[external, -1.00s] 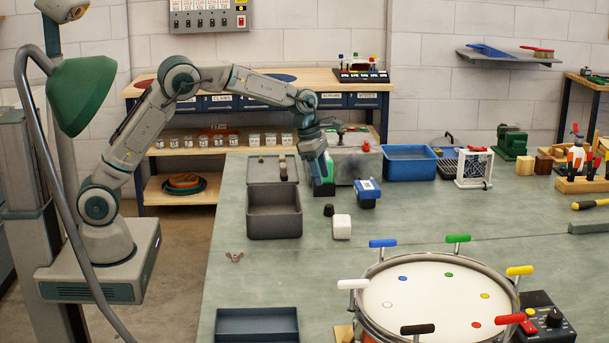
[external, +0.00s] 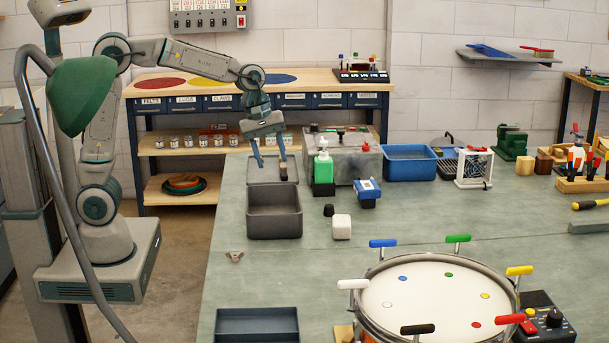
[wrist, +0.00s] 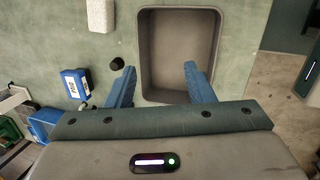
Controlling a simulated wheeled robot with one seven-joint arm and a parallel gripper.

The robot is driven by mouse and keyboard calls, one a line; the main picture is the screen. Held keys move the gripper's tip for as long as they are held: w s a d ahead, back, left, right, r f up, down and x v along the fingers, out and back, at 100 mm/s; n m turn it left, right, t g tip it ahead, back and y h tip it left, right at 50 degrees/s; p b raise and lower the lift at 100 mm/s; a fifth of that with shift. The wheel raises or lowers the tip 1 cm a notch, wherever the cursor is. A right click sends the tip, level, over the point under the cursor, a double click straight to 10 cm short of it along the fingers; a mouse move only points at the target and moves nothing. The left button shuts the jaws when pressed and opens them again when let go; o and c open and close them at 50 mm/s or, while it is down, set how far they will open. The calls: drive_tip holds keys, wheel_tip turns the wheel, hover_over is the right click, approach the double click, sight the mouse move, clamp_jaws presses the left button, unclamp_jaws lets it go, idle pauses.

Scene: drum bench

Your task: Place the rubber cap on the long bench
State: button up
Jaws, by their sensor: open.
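The small black rubber cap (external: 328,210) sits on the green-topped long bench (external: 330,285), just right of the open grey bin and beside a white block. It also shows in the wrist view (wrist: 117,64), left of the bin and close to the tip of one finger, apart from it. My gripper (external: 271,167) is open, pointing down over the far side of the grey bin. In the wrist view its two blue fingers (wrist: 160,70) are wide apart with nothing between them.
The grey bin (external: 274,228) stands at the bench's left side. The white block (external: 341,227), blue-and-white device (external: 367,193) and green bottle (external: 323,170) stand near the cap. A drum (external: 430,300) with coloured handles fills the front. Bench surface left of the drum is mostly clear.

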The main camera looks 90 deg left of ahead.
drive_tip(key=s+d+m, duration=0.4)
drive_tip(key=s+m, duration=0.4)
drive_tip(key=s, duration=0.2)
drive_tip(key=shift+s+d+f+m, duration=0.15)
drive_tip(key=shift+s+d+m, duration=0.05)
drive_tip(key=shift+d+m, duration=0.2)
drive_tip(key=shift+o, duration=0.3)
drive_tip(key=s+d+f+m, duration=0.1)
drive_tip(key=s+f+m, duration=0.1)
drive_tip(key=s+m, duration=0.3)
drive_tip(key=s+d+f+m+y, duration=0.1)
drive_tip(key=s+m, duration=0.3)
drive_tip(key=s, duration=0.2)
drive_tip(key=shift+d+f+m, duration=0.35)
drive_tip(key=shift+m, duration=0.05)
drive_tip(key=shift+o, duration=0.4)
drive_tip(key=shift+s+f+m, duration=0.2)
drive_tip(key=shift+s+m, duration=0.1)
drive_tip(key=shift+m, duration=0.1)
